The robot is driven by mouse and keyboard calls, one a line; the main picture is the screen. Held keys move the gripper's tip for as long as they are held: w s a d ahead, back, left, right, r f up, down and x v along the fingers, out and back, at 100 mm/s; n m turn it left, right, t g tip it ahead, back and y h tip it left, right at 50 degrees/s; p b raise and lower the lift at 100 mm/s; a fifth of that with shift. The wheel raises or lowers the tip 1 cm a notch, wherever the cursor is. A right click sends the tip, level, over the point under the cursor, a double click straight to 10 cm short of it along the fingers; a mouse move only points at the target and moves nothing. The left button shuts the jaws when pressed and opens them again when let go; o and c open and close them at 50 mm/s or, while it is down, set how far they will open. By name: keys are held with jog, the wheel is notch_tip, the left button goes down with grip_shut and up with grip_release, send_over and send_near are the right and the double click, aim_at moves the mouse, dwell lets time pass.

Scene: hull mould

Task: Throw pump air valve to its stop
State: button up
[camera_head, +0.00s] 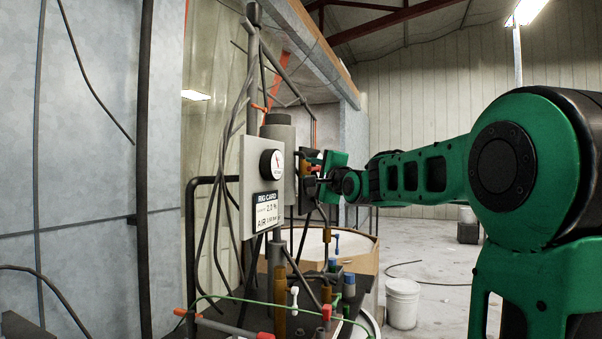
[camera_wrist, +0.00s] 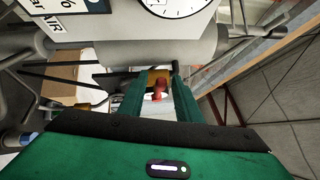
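A valve with a brass-coloured body (camera_wrist: 160,75) and a red handle (camera_wrist: 158,92) shows in the wrist view, at the far end of my fingers. It looks like the pump air valve, but no label on it is readable. My gripper (camera_wrist: 160,85) is open, with one green finger on each side of the red handle and gaps visible beside it. I cannot tell if either finger touches it. In the head view my gripper (camera_head: 318,172) is just right of the gauge panel, and the red and brass fitting there is partly hidden.
A panel with a round gauge (camera_head: 271,164) and a rig card (camera_head: 266,210) stands left of my gripper. Hoses and pipes hang around it. Several small valves stand on the black rig top below. A white bucket (camera_head: 402,303) is on the floor, which is open at the right.

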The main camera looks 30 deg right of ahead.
jog(key=shift+w+d+r, duration=0.1)
jog(key=shift+w, duration=0.7)
jog(key=shift+w+d+r, duration=0.15)
jog(key=shift+w, duration=0.6)
jog(key=shift+w+d+r, duration=0.1)
jog(key=shift+w, duration=0.7)
